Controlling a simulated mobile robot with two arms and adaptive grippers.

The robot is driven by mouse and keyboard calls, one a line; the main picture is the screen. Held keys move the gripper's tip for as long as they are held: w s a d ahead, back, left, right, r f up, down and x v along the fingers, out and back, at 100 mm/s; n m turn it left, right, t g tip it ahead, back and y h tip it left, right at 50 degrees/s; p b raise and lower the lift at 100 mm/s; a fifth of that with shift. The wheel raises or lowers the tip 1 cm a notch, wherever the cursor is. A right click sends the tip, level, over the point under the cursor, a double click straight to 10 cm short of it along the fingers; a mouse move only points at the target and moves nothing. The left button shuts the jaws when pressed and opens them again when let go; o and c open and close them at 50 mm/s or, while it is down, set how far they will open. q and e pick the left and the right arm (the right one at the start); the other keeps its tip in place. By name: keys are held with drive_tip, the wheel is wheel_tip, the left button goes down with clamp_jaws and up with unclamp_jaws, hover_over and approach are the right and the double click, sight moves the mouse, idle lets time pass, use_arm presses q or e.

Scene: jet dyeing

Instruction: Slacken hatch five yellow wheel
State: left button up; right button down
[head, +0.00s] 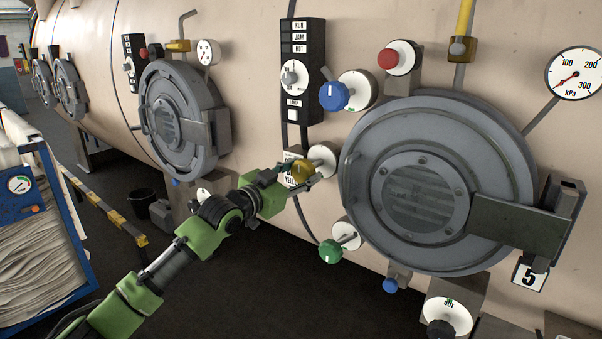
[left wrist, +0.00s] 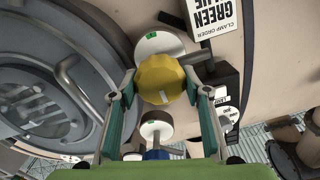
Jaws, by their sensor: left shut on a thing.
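Hatch five (head: 375,215) is the large grey round door at right, with a plate marked 5 (head: 529,276) below its latch. The yellow wheel (head: 302,172) sits on a white round dial left of this hatch. My left gripper (head: 304,174) reaches it from the left and is shut on it. In the left wrist view the yellow wheel (left wrist: 163,80) lies between the two fingers of my left gripper (left wrist: 160,84), with a pale mark on its face. The fingers partly hide the wheel in the head view. My right gripper is not in view.
A pressure gauge (head: 574,73) is at upper right. Another hatch (head: 172,120) stands further left. A blue cart (head: 45,240) with cloth is at far left.

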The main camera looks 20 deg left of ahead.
use_arm(q)
drive_tip(key=shift+f, duration=0.15)
drive_tip(key=o, duration=0.9)
drive_tip(key=shift+o, duration=1.1)
drive_tip(key=shift+s, duration=0.1)
drive_tip(key=v, duration=1.2)
